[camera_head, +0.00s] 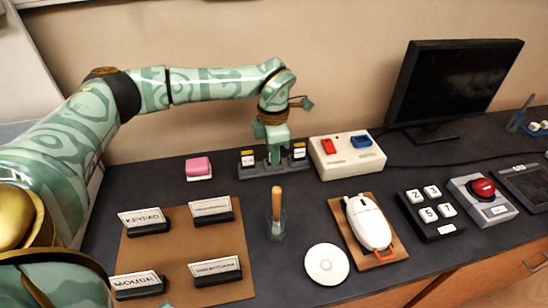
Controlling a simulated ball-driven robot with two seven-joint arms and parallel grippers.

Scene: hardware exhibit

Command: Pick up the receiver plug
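My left gripper (274,158) points down at a dark rack (249,171) near the wall. Its fingers reach the middle of the rack and hide what is there. Small dark pieces with white and yellow labels stand in the rack on both sides, one at the left (247,158) and one at the right (299,151). I cannot make out which piece is the receiver plug, nor whether a plug is between the fingers. The fingers are too small and covered to show whether they are open or shut. My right gripper does not show.
A pink-topped block (198,167) and a white box with red and blue parts (346,158) flank the rack. In front are a brown board (189,247) with label holders, a wooden-handled tool (277,200), a white disc (326,264) and a mouse (369,223). A monitor (452,82) stands right.

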